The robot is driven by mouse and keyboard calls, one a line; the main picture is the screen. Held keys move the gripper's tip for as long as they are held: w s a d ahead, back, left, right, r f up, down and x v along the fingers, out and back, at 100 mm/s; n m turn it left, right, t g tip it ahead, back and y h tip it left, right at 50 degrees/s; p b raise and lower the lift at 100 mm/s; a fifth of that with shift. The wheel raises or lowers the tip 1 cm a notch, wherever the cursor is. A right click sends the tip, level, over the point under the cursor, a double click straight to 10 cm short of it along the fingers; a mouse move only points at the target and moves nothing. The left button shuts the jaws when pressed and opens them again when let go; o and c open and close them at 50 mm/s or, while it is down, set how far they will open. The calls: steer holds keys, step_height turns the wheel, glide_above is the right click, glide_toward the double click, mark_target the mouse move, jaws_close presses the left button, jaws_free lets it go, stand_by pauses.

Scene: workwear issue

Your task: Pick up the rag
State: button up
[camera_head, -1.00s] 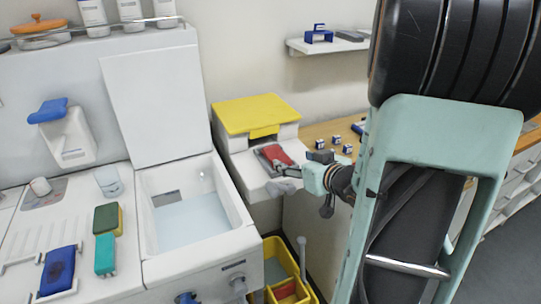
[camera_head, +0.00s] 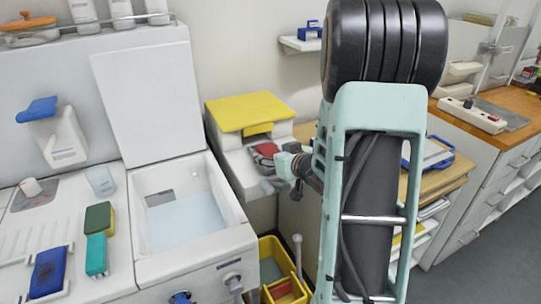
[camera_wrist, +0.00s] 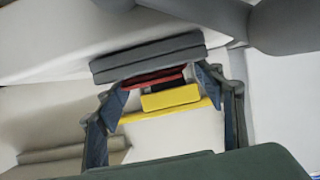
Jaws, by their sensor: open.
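A small red piece, likely the rag (camera_head: 266,150), lies on the front of a white unit under a yellow lid (camera_head: 247,112). My gripper (camera_head: 270,168) reaches it from the right with fingers apart. In the wrist view the open gripper (camera_wrist: 166,85) frames a narrow red strip (camera_wrist: 150,79) between its fingers. A grey layered slab (camera_wrist: 148,59) hides part of the red; I cannot tell whether it belongs to the rag. The yellow flap and lid edge lie on the red's other side. I see no clear grip on the red piece.
An open white basin (camera_head: 184,225) stands left of the unit. A yellow bin (camera_head: 283,270) is on the floor below. My arm hides part of the wooden counter. A power strip (camera_head: 470,115) lies on the right counter.

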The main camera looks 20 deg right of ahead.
steer(key=c, duration=1.4)
steer(key=shift+o, duration=0.2)
steer(key=shift+r, duration=0.1)
